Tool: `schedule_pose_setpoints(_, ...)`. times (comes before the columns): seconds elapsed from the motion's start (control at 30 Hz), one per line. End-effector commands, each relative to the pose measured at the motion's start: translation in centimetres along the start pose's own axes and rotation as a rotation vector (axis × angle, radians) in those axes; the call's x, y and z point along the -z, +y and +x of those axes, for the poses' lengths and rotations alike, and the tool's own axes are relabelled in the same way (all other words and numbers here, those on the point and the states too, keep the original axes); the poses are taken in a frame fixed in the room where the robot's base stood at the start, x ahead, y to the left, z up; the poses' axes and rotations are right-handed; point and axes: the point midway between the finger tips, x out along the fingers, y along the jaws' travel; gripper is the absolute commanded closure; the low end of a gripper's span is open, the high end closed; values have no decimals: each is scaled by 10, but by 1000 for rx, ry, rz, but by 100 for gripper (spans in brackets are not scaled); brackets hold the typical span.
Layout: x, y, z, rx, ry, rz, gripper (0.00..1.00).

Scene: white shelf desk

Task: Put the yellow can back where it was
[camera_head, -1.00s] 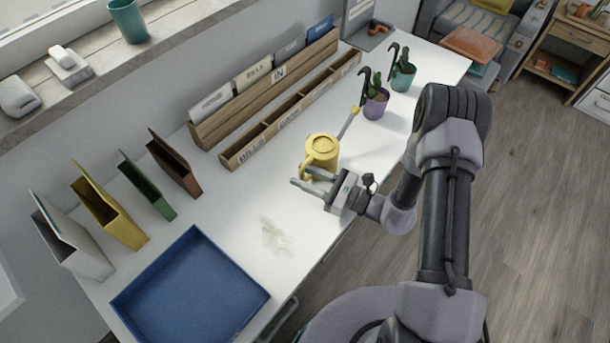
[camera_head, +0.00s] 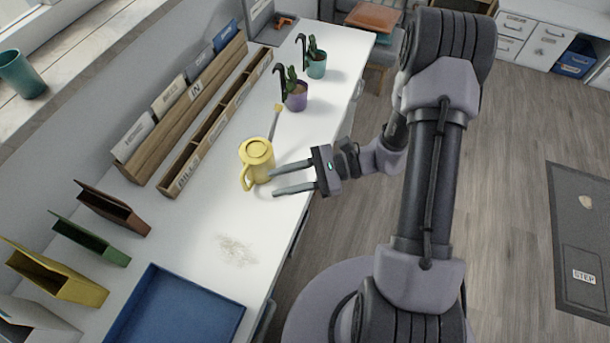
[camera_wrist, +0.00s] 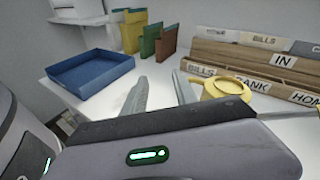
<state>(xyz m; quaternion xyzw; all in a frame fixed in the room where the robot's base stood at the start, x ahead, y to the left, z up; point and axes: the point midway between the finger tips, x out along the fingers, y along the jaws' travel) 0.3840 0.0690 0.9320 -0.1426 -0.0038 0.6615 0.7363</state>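The yellow can (camera_head: 257,160) is a watering can with a handle and a long spout. It stands upright on the white desk (camera_head: 205,213), in front of the wooden organizer. Its spout points toward the potted plants. In the wrist view the can (camera_wrist: 224,92) shows at the right, beside the fingers. My gripper (camera_head: 274,182) is open and empty, to the right of the can, with its fingers pointing at the can's side. In the wrist view my gripper (camera_wrist: 160,92) has its two fingers apart with nothing between them.
A purple pot (camera_head: 296,98) and a teal pot (camera_head: 316,67) with cacti stand farther back. A wooden organizer (camera_head: 190,108) lines the wall side. A blue tray (camera_head: 175,310) lies at the near end, close to a pale smudge (camera_head: 236,250). Several folders stand at left.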

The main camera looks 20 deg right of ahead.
Motion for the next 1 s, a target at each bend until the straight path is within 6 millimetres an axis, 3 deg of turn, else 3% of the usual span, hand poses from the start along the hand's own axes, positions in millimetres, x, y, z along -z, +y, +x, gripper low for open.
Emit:
schedule_pose_setpoints(0.03, -34, 5, 1, -113, 71, -104, 66)
schedule_pose_setpoints(0.2, -117, 47, -11, -462, 409, -478, 66)
schedule_pose_setpoints(0.4, -179, 74, -54, -608, 883, -973, 66)
schedule_pose_setpoints(0.6, -214, 75, -81, -549, 1138, -1253, 66)
schedule_pose_setpoints(1.0, -219, 74, -85, -535, 1167, -1284, 66)
